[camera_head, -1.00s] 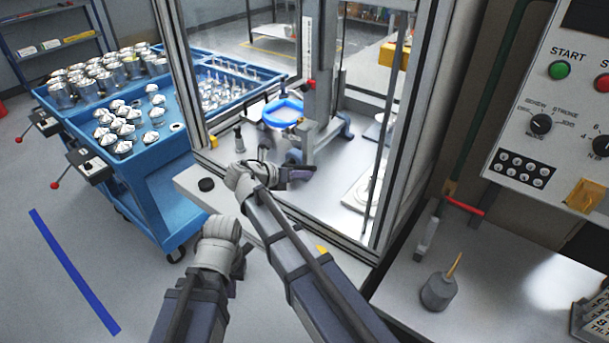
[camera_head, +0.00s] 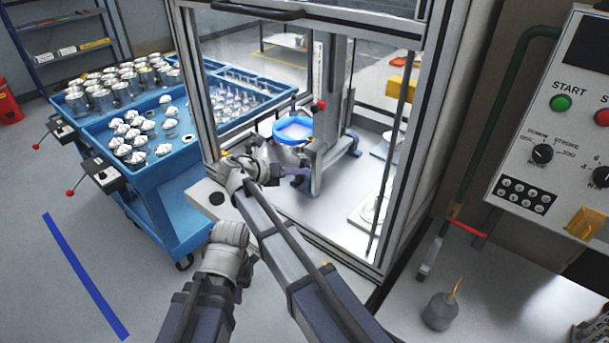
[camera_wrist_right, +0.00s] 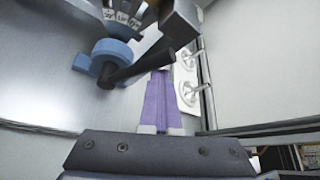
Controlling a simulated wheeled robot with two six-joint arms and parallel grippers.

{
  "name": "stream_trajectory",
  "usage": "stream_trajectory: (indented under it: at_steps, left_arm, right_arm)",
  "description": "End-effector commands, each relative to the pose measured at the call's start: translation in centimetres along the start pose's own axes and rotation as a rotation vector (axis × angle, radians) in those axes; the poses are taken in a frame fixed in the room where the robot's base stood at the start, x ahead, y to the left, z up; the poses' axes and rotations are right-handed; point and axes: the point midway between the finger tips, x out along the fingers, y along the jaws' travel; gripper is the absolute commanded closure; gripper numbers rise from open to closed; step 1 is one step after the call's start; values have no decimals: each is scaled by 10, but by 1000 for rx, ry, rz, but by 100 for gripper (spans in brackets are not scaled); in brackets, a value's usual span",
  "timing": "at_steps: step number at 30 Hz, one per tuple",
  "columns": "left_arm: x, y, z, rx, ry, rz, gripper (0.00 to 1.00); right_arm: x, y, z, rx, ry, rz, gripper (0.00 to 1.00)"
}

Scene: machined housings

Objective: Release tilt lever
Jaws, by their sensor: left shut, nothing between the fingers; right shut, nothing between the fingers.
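A black bar-like lever (camera_wrist_right: 150,64) crosses the right wrist view at a slant, with its lower end at a blue rounded bracket (camera_wrist_right: 88,63). My right gripper (camera_head: 297,172) is shut and empty inside the cabinet, beside the fixture. Its purple fingers (camera_wrist_right: 156,100) point up toward the lever, and their tips lie close under it. I cannot tell whether they touch it. In the head view my right wrist and the fixture hide the lever. My left gripper (camera_head: 230,236) is shut outside the cabinet, low and to the left; its fingers are hardly visible.
The fixture carries a blue ring (camera_head: 293,130) and a grey upright (camera_head: 326,120) with a red knob (camera_head: 321,105). Cabinet frame posts (camera_head: 413,150) stand close on the right. A blue cart (camera_head: 165,195) with metal parts stands left. A control panel (camera_head: 556,130) is at right.

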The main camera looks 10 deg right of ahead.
Motion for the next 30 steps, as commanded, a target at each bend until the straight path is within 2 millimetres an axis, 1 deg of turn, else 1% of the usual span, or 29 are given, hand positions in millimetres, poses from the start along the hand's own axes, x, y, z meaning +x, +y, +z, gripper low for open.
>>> stream_trajectory:
  at_steps: [1, 9, 19, 30]
  left_arm:
    - [-3, 0, 0, 0, 0, 0, 100]
    - [-6, -1, 0, 0, 0, 0, 100]
    - [-8, -1, 0, 0, 0, 0, 100]
    - [-8, -1, 0, 0, 0, 0, 100]
  right_arm:
    - [-2, 3, 5, 0, -1, 1, 100]
    - [-8, 14, 15, 0, -1, 1, 100]
    - [-12, 22, 22, 0, -3, 1, 100]
    - [-14, 25, 25, 0, -9, 3, 100]
